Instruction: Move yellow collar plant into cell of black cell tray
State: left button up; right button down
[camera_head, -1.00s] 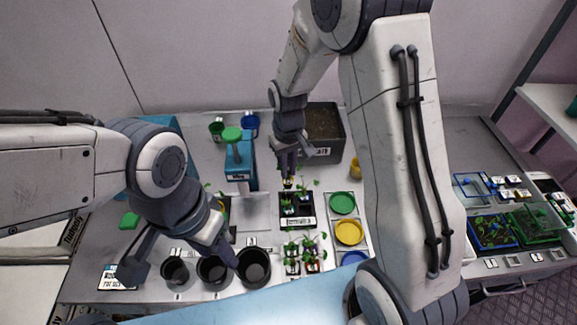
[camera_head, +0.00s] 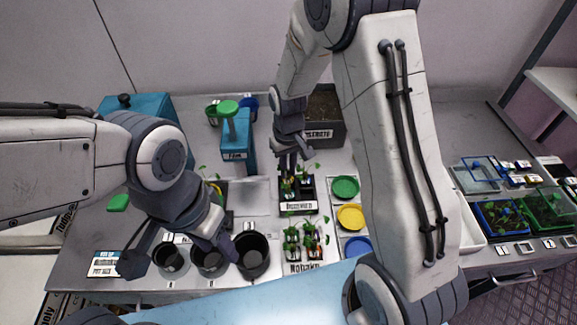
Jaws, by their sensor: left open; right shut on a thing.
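The black cell tray (camera_head: 298,207) stands in the middle of the table, with a white label on its front and small green plants in or above its left part. My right gripper (camera_head: 289,170) points down over the back left of this tray and is shut on a small plant. The plant's collar colour is too small to make out, and I cannot tell whether it touches a cell. My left gripper (camera_head: 183,262) is open and empty at the front left, beside the black pots. A yellow curved piece (camera_head: 216,187) shows partly behind my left arm.
Black pots (camera_head: 253,257) stand at the front left. A second group of plants (camera_head: 302,240) stands in front of the tray. Green (camera_head: 345,187), yellow (camera_head: 351,216) and blue (camera_head: 357,246) discs lie to the right. A dark soil bin (camera_head: 325,130) stands behind.

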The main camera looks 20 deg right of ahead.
jog(key=shift+f, duration=0.15)
jog(key=c, duration=0.8)
grip_release()
notch_tip(320, 180, up, 9)
jog(key=p, duration=0.8)
